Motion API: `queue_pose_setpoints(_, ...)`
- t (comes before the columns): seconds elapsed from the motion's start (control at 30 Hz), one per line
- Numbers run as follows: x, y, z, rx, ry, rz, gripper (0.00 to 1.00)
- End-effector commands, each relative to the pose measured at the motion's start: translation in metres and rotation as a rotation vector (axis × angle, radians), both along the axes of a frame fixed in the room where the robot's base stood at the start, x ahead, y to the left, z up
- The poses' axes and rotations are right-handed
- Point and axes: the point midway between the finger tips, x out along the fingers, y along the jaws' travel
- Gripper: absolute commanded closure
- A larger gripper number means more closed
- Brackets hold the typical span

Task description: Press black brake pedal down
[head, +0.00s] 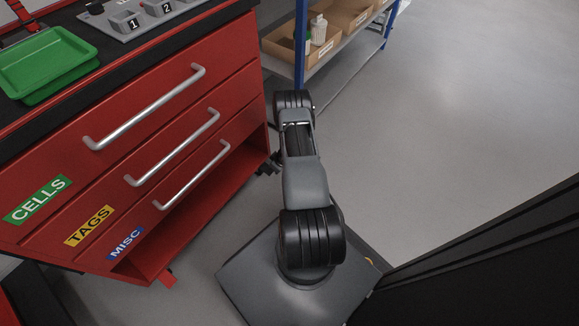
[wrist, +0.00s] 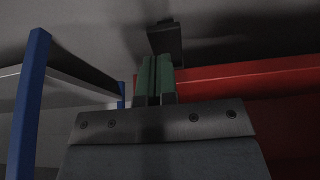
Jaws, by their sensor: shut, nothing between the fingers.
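The black brake pedal appears in the wrist view as a dark, flat, tilted piece (wrist: 166,38) low by the red cabinet, just beyond my fingertips. My gripper (wrist: 157,60) is shut and empty, its two greenish fingers side by side and pointing towards the pedal. The fingertips overlap the pedal's lower edge in the picture; I cannot tell whether they touch it. In the head view a small dark shape (head: 267,167) shows at the cabinet's lower right corner, partly behind my arm. My gripper is not clearly visible there.
The red cabinet (head: 190,130) with three drawer handles stands at left, a green tray (head: 45,65) on top. A blue-posted shelf (head: 340,45) with cardboard bins stands behind my arm. A black panel (head: 490,265) is at lower right. Open grey floor lies to the right.

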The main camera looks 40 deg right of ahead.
Motion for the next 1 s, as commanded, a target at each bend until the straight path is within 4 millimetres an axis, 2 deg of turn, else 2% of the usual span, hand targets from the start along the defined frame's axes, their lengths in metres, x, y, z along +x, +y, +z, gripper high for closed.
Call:
queue_pose_setpoints(0.03,-0.010,-0.002,0.012,0.002,0.001,-0.005,1.00)
queue_pose_setpoints(0.2,-0.039,-0.008,0.031,0.001,0.000,-0.005,1.00)
queue_pose_setpoints(0.5,-0.074,-0.015,0.051,0.000,0.000,-0.003,1.00)
queue_pose_setpoints(0.87,-0.082,-0.016,0.056,-0.002,0.000,-0.001,1.00)
queue_pose_setpoints(0.97,-0.076,-0.019,0.072,-0.019,0.001,-0.002,1.00)
queue_pose_setpoints(1.0,-0.071,-0.021,0.085,-0.034,0.004,-0.003,1.00)
